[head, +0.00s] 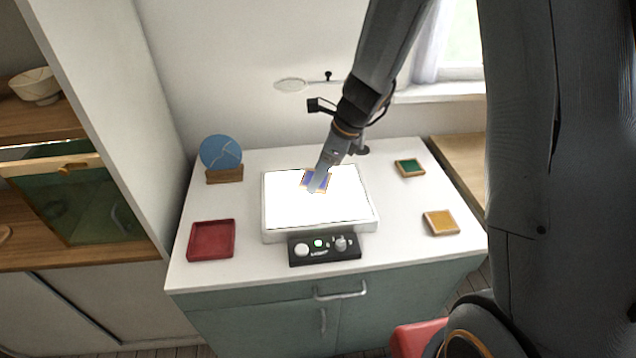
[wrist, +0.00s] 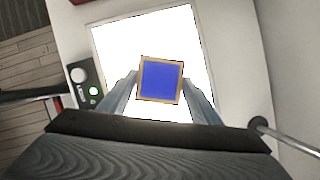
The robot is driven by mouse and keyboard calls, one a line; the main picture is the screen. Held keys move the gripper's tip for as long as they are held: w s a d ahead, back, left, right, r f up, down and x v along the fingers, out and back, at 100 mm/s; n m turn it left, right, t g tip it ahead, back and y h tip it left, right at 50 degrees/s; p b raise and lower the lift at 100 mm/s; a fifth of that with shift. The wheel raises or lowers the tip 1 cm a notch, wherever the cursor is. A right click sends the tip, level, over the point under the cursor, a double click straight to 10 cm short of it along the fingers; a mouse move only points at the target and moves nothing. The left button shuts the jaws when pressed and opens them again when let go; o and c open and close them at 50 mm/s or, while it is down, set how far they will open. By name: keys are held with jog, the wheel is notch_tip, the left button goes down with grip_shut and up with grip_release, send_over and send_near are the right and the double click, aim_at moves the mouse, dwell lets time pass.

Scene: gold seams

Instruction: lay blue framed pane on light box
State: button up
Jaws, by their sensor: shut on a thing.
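The blue framed pane (wrist: 161,81) is a small square of blue in a thin wooden frame. My gripper (wrist: 160,88) is shut on it, with one finger at each side of the frame. In the head view the pane (head: 313,178) shows partly behind my gripper (head: 318,184), over the back middle of the light box. The light box (head: 283,212) has a glowing white top and a white rim; it also fills much of the wrist view (wrist: 120,40). I cannot tell whether the pane touches the lit surface or is just above it.
A green framed pane (head: 410,168) and an amber one (head: 440,222) lie right of the box. A red tray (head: 211,240) and a blue disc on a wooden stand (head: 221,155) are at left. A black control panel (head: 325,248) with a green light sits in front.

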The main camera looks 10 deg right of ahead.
jog(key=shift+f, duration=1.8)
jog(key=shift+f, duration=0.15)
jog(key=o, duration=1.1)
jog(key=v, duration=1.1)
jog(key=s+d+n+h, duration=0.2)
jog(key=s+d+n, duration=0.1)
jog(key=s+n, duration=0.5)
jog(key=s+d+n+h, duration=0.2)
jog(key=s+n, duration=0.6)
jog(key=n, duration=0.6)
jog(key=shift+s+d+g+b, duration=0.15)
jog(key=shift+d+g+b, duration=0.2)
jog(key=shift+d, duration=0.4)
